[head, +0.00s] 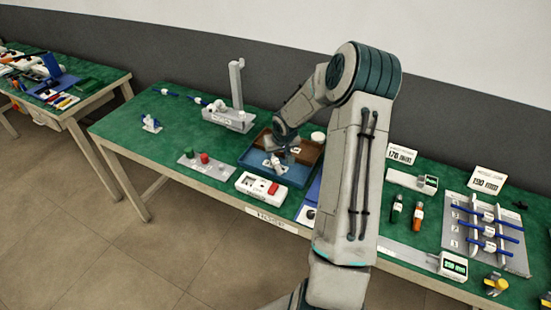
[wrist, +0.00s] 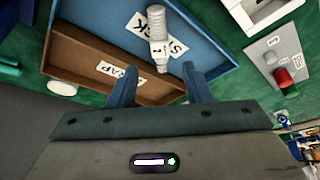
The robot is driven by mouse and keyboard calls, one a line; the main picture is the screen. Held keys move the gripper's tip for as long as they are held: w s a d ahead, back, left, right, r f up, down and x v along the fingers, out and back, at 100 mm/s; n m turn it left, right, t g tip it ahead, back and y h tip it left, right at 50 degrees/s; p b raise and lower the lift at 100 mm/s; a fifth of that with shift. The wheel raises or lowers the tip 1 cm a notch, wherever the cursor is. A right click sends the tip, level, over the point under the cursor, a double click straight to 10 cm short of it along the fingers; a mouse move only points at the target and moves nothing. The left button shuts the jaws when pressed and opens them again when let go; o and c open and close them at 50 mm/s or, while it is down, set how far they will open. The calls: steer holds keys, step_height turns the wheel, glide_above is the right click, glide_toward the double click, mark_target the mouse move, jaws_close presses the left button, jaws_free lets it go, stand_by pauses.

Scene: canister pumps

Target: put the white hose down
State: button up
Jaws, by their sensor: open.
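A white ribbed piece (wrist: 155,25), which looks like the white hose, is at the blue tray (wrist: 212,48) in the wrist view, with a small tag marked "?" on it. My gripper (wrist: 159,68) is open, its two blue fingers apart on either side of the near end of the piece. I cannot tell whether they touch it. In the head view my gripper (head: 276,150) is low over the blue tray (head: 292,180), and a white piece (head: 273,163) shows just below it, partly hidden by the fingers.
A brown tray (wrist: 95,50) adjoins the blue one, with a round white lid (wrist: 62,88) beside it. A box with a red switch (head: 262,186) and a plate with red and green knobs (head: 205,165) stand close by. A tall grey post (head: 237,85) rises behind left.

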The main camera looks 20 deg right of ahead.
steer(key=shift+v, duration=2.65)
